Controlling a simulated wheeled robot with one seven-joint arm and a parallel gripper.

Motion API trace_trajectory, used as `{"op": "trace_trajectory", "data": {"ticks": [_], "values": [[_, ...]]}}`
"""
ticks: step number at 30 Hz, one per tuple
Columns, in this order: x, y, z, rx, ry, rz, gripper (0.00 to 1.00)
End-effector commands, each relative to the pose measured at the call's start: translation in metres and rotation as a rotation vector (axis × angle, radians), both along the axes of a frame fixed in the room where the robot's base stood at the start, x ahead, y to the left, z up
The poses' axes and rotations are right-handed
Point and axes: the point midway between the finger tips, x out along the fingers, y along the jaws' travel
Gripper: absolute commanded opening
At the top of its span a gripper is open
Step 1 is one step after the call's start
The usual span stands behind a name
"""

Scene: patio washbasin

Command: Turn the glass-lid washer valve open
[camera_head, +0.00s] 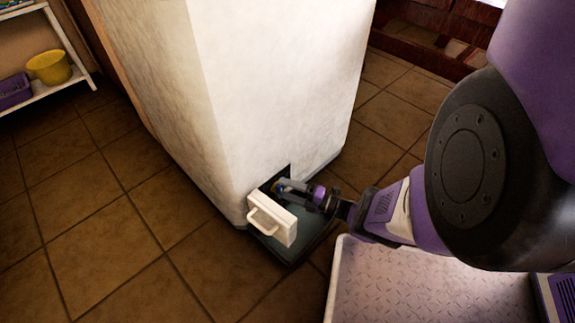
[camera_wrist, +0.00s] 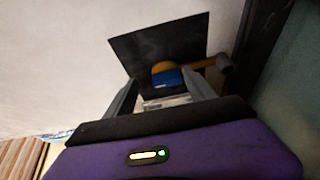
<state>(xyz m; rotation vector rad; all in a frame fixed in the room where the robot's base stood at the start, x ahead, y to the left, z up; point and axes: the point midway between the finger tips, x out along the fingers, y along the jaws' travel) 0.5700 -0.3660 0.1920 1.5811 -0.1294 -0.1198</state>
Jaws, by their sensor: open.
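The valve shows in the wrist view as a yellow-orange part (camera_wrist: 163,67) with a blue part (camera_wrist: 170,79) below it and a brownish rounded stub (camera_wrist: 224,64) at the right. It sits in front of a dark square recess (camera_wrist: 160,42). In the head view, the recess is low in the white pedestal, and a dark glassy lid (camera_head: 292,243) lies folded out below it, with a white handle piece (camera_head: 273,219) standing up from it. My gripper (camera_head: 283,186) reaches into the recess from the right. In the wrist view its open fingers (camera_wrist: 163,94) are on either side of the blue part; contact cannot be told.
The white pedestal (camera_head: 270,85) fills the middle of the head view. A white shelf (camera_head: 40,93) with a yellow bucket (camera_head: 49,67) and a purple basket (camera_head: 14,91) stands at the left. Tiled floor (camera_head: 95,215) is clear at the left and front.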

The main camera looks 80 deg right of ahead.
Motion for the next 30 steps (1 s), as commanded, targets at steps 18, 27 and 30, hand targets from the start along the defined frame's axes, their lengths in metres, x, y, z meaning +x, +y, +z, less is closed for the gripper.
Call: {"op": "trace_trajectory", "data": {"ticks": [18,27,30], "values": [[-0.001,-0.006,0.108,-0.010,-0.010,-0.005,0.64],[0.000,-0.001,0.154,-0.004,-0.003,-0.001,0.64],[0.000,0.000,0.168,-0.002,-0.003,0.000,0.64]]}}
